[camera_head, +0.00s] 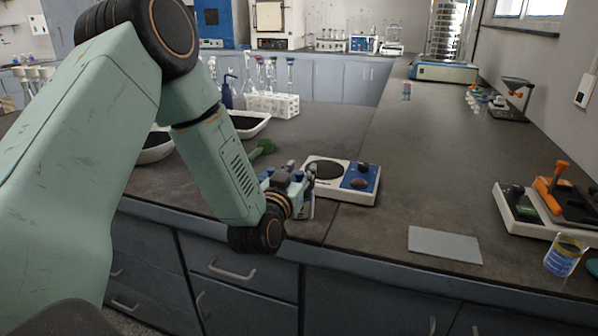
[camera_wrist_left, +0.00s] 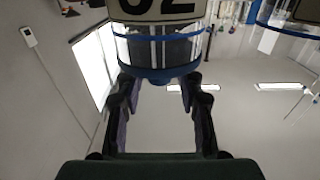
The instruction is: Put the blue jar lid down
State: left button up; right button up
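My left gripper (camera_head: 300,183) is low over the bench, near its front edge and beside a flat instrument. In the left wrist view its two dark fingers (camera_wrist_left: 158,92) stand apart. A jar (camera_wrist_left: 158,50) with a dark-on-pale label fills the top middle of that view, just beyond the fingertips. A blue rounded part (camera_wrist_left: 158,76), which looks like the blue jar lid, shows between and beyond the fingertips. I cannot tell whether the fingers touch it. In the head view the gripper hides most of this spot. My right gripper is not in view.
A white instrument with a blue panel (camera_head: 361,181) stands just right of the gripper. A grey plate (camera_head: 444,245) lies near the front edge. A beaker (camera_head: 565,256) stands at the far right. A tube rack (camera_head: 272,104) is behind. The middle right bench is clear.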

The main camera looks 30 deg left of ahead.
pick_arm(q)
jog(key=shift+w, duration=0.1)
jog(key=shift+r+p, duration=0.3)
jog(key=shift+r, duration=0.05)
jog(key=p+v, duration=0.2)
jog(key=v, duration=1)
jog(key=s+d+f+m+g+h, duration=0.15)
jog(key=s+d+f+g, duration=0.35)
jog(key=f, duration=0.6)
jog(key=s+d+f+m+g+h, duration=0.1)
jog(key=s+d+f+g+h, duration=0.2)
jog(key=s+f+g, duration=0.55)
jog(key=s+d+f+g, duration=0.1)
jog(key=s+f+g, duration=0.1)
jog(key=s+f, duration=0.3)
jog(key=s+d+f+g, duration=0.1)
jog(key=s+f, duration=0.4)
jog(key=s, duration=0.5)
jog(key=shift+d+g, duration=0.25)
jog(key=shift+g, duration=0.2)
jog(key=shift+s+f, duration=0.15)
